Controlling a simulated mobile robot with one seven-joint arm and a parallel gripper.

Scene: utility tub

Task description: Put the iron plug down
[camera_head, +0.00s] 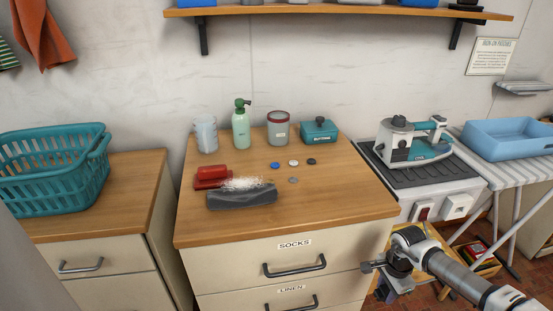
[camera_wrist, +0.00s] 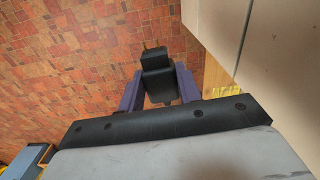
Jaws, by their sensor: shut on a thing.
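The iron plug (camera_wrist: 158,78) is a dark block with a small brass-coloured tip at its far end. In the wrist view it sits between the two purple-grey fingers of my gripper (camera_wrist: 158,88), which is shut on it. The plug is held in the air above the red tiled floor. In the head view my gripper (camera_head: 388,291) hangs low in front of the iron stand, right of the drawer cabinet; the plug cannot be made out there. The white and teal iron (camera_head: 415,150) stands on a dark ribbed mat (camera_head: 400,178).
The wooden drawer top (camera_head: 335,205) holds a brush, bottle, jars, teal box and several buttons; its front right is clear. Two white boxes, one with a red face (camera_head: 424,211), are on the stand's front. An ironing board (camera_head: 478,150) with a blue tub (camera_head: 508,147) stands right.

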